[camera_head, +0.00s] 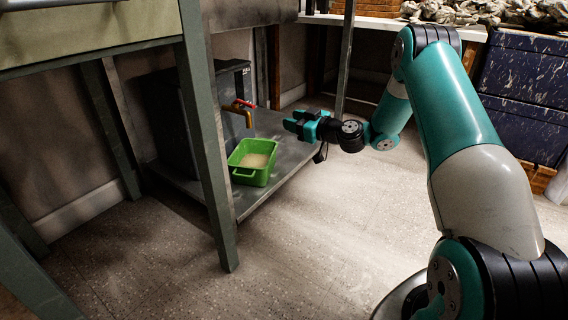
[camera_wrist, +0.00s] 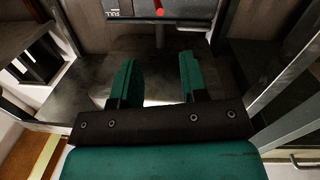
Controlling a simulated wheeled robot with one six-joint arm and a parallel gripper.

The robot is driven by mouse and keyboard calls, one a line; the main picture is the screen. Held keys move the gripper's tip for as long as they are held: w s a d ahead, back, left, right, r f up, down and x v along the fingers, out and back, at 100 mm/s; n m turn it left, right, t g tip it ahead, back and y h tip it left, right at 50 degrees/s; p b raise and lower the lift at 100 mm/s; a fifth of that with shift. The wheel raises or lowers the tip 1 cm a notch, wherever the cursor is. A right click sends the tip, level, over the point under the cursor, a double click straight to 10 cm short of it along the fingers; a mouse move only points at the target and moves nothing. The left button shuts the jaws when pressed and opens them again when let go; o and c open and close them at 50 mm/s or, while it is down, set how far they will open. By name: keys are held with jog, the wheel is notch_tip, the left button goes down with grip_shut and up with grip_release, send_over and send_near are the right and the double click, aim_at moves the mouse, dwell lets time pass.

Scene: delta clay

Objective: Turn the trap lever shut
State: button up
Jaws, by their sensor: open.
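The trap lever (camera_head: 244,103) is a small red handle on a brass tap (camera_head: 247,118) at the front of a dark box (camera_head: 176,110). A green tub (camera_head: 252,163) with pale contents stands below the tap on a low grey shelf. My gripper (camera_head: 290,125) is open and empty, to the right of the lever and apart from it. In the wrist view the two teal fingers (camera_wrist: 158,82) are spread with nothing between them. A small red spot (camera_wrist: 160,12), probably the lever, shows at the top edge there. The tap is not clear in that view.
The grey shelf (camera_head: 290,160) is bare on the right. A green table leg (camera_head: 205,140) stands in front of the box, left of the tub. A thin post (camera_head: 345,60) rises behind my gripper. Dark blue crates (camera_head: 525,90) stand at the right. The floor in front is clear.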

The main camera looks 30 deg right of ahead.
jog(key=s+a+g, duration=0.4)
jog(key=a+g, duration=0.1)
jog(key=a, duration=0.6)
jog(key=s+a+m+g+h, duration=0.1)
jog(key=s+a+g, duration=0.3)
jog(key=s, duration=0.6)
jog(key=shift+r+m+g+h, duration=0.3)
jog(key=shift+r+g+h, duration=0.1)
jog(key=shift+g, duration=0.1)
